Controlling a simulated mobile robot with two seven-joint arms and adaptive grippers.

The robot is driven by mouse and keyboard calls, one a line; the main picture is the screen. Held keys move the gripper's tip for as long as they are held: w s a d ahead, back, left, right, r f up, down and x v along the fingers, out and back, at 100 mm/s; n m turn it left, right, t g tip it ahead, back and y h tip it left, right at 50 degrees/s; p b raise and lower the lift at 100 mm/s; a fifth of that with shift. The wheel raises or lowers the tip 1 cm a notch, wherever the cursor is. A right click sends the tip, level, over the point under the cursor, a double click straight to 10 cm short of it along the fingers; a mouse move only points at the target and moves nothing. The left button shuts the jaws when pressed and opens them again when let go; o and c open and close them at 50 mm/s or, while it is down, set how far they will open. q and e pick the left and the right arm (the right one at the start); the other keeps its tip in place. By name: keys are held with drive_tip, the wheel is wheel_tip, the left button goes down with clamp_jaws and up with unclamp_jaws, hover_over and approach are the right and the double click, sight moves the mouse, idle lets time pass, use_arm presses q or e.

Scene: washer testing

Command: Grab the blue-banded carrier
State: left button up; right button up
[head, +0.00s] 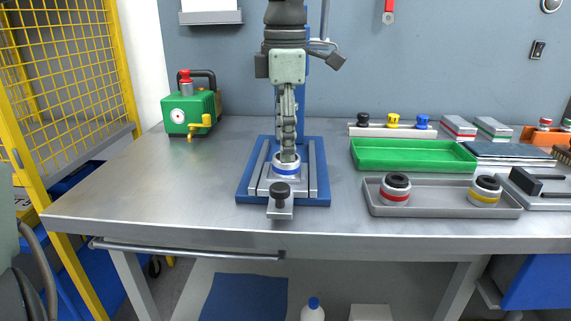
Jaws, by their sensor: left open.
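The blue-banded carrier (286,169) is a short pale cylinder with a blue ring. It stands upright in a metal holder (313,172) on a blue base plate (244,190), near the middle of the bench. My left gripper (288,157) points straight down from the top of the head view. It is open, and its fingertips are at the top of the carrier. I see the fingers nearly edge-on, so one hides the other and the carrier's top is partly covered. I cannot tell whether they touch it. My right gripper is out of view.
A grey tray (440,207) holds red-banded (395,190) and yellow-banded (487,190) carriers. Behind it is an empty green tray (412,155). A dark knob (281,191) stands in front of the holder. A green pump (190,108) is at the back left; bench between is clear.

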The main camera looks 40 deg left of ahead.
sight(286, 166)
use_arm(q)
wheel_tip(286, 166, down, 4)
drive_tip(key=shift+w+a+r, duration=0.1)
drive_tip(key=shift+w+r, duration=0.05)
drive_tip(key=shift+r, duration=0.15)
drive_tip(key=c, duration=1.5)
